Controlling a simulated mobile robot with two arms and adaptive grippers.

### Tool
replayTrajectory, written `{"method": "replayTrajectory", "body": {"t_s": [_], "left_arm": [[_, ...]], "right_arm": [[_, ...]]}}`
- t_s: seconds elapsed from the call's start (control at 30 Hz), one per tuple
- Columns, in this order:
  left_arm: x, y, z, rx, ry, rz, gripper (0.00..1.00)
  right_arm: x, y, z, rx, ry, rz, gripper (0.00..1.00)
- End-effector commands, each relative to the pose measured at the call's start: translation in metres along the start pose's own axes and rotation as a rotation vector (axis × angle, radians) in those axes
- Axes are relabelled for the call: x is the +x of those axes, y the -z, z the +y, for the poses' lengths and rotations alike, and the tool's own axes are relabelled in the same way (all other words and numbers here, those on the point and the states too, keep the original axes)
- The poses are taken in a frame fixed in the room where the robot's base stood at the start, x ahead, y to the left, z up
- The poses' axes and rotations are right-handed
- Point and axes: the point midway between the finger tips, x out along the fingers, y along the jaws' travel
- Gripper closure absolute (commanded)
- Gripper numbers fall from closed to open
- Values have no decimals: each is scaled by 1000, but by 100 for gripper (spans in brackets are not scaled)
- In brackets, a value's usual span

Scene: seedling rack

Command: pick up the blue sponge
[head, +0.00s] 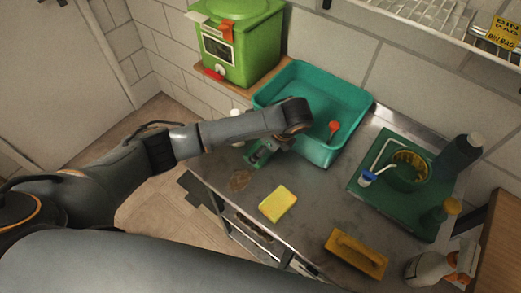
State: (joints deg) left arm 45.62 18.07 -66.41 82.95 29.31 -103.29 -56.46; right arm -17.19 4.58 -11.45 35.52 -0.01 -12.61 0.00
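I cannot make out a blue sponge in the head view. The sponge that shows is a yellow sponge (278,204), lying flat on the metal worktop (310,205) near its front edge. My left arm reaches in from the left, over the front of the teal basin. My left gripper (259,154) points down at the worktop in front of the basin, behind and left of the yellow sponge and apart from it. Its fingers are small and partly hidden by the wrist, so whether they hold anything is unclear. My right gripper is not in view.
The teal basin (345,95) has a red-topped item (333,127) in it. A green tray (370,191) at right carries a bowl, a brush and bottles. A yellow handled block (357,253) and a spray bottle (427,269) stand front right.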

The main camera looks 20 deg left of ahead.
Motion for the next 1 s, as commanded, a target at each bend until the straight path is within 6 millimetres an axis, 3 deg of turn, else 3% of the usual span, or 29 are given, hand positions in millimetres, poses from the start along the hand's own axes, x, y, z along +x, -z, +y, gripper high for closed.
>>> {"method": "replayTrajectory", "body": {"t_s": [0.2, 0.43, 0.57, 1.0], "left_arm": [[24, 0, 0, 0, 0, 0, 0], [26, 0, 0, 0, 2, 0, 0], [26, 0, 0, 0, 2, 0, 22], [25, 0, 0, -1, 2, 0, 27]], "right_arm": [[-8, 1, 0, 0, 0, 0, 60], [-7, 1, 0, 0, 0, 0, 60], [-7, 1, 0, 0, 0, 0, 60], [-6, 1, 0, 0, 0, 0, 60]]}}
